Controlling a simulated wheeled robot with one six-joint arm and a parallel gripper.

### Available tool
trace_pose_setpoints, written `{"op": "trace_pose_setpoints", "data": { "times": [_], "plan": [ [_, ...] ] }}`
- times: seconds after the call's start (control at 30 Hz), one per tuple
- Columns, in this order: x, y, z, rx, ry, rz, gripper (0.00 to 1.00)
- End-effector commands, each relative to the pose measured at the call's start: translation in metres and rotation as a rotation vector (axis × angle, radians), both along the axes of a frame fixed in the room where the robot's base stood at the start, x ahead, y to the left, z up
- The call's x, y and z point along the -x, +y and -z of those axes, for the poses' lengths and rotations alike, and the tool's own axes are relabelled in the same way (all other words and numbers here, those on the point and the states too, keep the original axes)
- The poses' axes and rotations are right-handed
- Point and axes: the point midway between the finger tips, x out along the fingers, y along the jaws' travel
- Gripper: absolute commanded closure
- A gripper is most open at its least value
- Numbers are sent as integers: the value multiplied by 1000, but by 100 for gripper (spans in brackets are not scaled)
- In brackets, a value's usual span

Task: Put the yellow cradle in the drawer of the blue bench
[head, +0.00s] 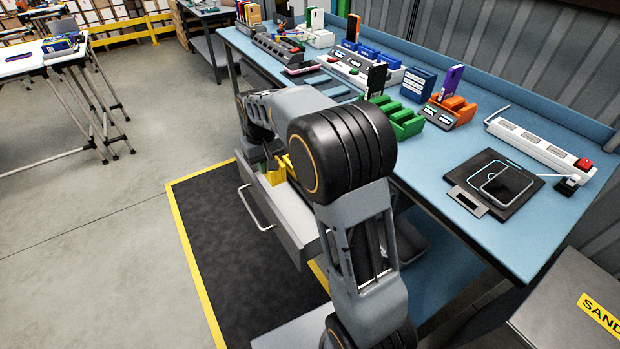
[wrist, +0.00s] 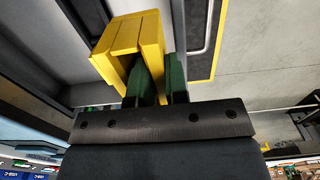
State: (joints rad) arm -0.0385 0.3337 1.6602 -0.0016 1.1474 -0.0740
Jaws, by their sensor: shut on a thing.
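The yellow cradle (head: 274,178) shows in the head view at the open drawer, partly hidden behind my arm. In the wrist view the yellow cradle (wrist: 124,36) is large and close. My gripper (wrist: 158,80) is shut on one wall of it, with one dark green finger on each side of that wall. In the head view my gripper (head: 268,160) is small and partly hidden. The drawer (head: 281,222) of the blue bench (head: 447,203) is pulled out, with its handle facing left. The cradle is over or within the drawer opening; I cannot tell whether it touches the drawer floor.
The bench top holds a green rack (head: 399,120), an orange holder (head: 459,108), a black pad with a phone (head: 503,184) and a white power strip (head: 540,148). A dark floor mat (head: 225,248) with a yellow border lies beside the drawer.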

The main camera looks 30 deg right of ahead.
Motion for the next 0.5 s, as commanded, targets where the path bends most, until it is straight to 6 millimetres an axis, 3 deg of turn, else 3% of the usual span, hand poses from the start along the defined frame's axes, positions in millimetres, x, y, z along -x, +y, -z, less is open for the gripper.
{"op": "trace_pose_setpoints", "data": {
  "times": [0.3,0.5],
  "plan": [
    [-2,-80,36,-1,3,7,100],
    [-4,-103,68,-1,3,2,100]
  ]
}}
